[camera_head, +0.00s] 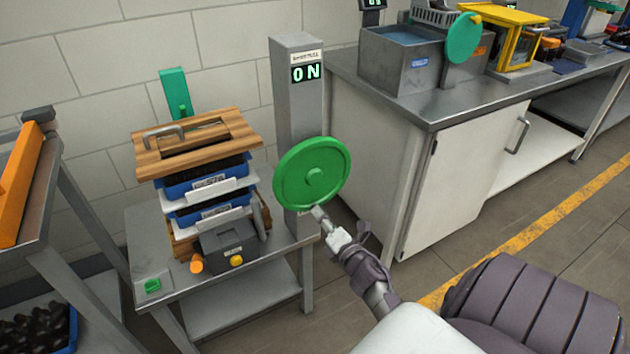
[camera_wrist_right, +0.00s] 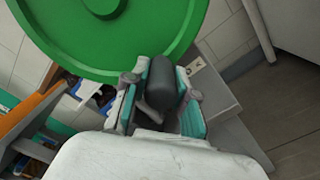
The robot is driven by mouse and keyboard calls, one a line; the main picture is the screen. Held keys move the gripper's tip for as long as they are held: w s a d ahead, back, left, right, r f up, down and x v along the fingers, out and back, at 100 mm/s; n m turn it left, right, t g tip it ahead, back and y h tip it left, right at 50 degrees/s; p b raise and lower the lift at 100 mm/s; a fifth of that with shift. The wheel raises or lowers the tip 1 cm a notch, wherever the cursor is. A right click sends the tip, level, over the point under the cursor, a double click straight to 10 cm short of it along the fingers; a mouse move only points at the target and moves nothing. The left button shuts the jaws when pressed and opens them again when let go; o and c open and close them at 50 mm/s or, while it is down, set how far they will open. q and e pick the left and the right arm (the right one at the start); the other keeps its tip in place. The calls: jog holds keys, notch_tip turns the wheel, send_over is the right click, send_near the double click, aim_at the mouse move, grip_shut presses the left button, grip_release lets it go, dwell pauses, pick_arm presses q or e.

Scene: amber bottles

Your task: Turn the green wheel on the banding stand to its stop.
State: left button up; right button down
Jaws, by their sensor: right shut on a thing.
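The green wheel (camera_head: 311,174) is mounted on the grey post of the banding stand (camera_head: 297,110), whose display reads "ON". My right gripper (camera_head: 321,216) is at the wheel's lower edge in the head view. In the right wrist view the wheel (camera_wrist_right: 105,30) fills the upper left. There my right gripper (camera_wrist_right: 162,98) has its teal-padded fingers on either side of a dark grey handle knob (camera_wrist_right: 161,82) at the wheel's rim, and is shut on it. The knob is hidden in the head view. My left gripper is in neither view.
A small metal table (camera_head: 235,285) left of the post carries stacked blue trays (camera_head: 190,188) under a wooden lid (camera_head: 195,145). A white cabinet bench (camera_head: 450,170) with a grey basin (camera_head: 400,60) stands right. Floor at right front is open.

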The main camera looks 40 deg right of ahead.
aim_at(327, 200)
jog(key=shift+s+d+r, duration=0.1)
jog(key=shift+s+d, duration=0.15)
jog(key=shift+d, duration=0.7)
jog(key=shift+s+d+r, duration=0.1)
jog(key=shift+s+d, duration=0.15)
jog(key=shift+d, duration=0.75)
jog(key=c, duration=0.9)
grip_release()
jog(key=shift+d, duration=0.1)
jog(key=shift+s, duration=0.1)
jog(key=v, duration=1.2)
